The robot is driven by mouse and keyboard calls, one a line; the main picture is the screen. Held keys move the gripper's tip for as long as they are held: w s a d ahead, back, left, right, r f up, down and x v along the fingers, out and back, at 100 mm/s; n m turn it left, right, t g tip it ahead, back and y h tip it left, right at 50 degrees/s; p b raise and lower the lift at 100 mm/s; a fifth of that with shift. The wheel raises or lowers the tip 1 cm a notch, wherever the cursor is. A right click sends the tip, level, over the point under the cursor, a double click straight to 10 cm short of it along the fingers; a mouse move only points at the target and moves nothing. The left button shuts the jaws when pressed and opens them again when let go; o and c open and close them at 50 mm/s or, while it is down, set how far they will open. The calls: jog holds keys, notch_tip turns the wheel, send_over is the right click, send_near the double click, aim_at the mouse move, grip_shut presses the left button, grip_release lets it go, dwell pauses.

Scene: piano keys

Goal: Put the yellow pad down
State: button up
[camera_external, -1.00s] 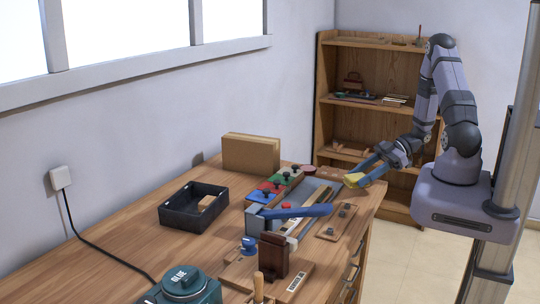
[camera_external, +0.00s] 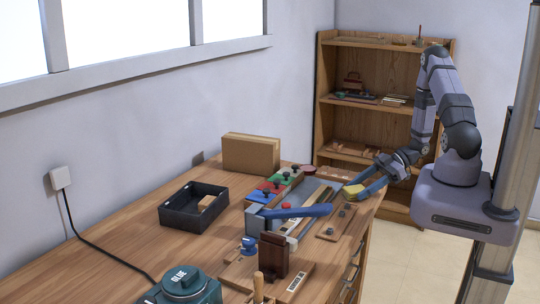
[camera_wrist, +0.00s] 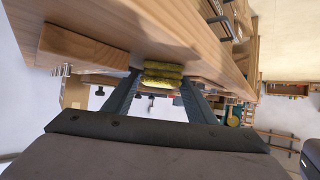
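The yellow pad (camera_external: 353,191) is a small block at the far right end of the workbench, low over the wood. My gripper (camera_external: 358,190) has its two blue fingers on either side of it. In the wrist view, the pad (camera_wrist: 163,74) sits between the two fingertips and seems to touch both. I cannot tell whether the pad's underside touches the bench top.
The workbench (camera_external: 120,235) carries a black open tray (camera_external: 180,220), a brown block (camera_external: 250,154), a fixture with a blue lever (camera_external: 300,211) and a green glue pot (camera_external: 183,284). A wooden shelf (camera_external: 385,103) stands behind.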

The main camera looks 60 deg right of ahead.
jog(key=shift+o, duration=0.6)
jog(key=shift+r, duration=0.2)
jog(key=v, duration=1.2)
jog(key=shift+b, duration=0.35)
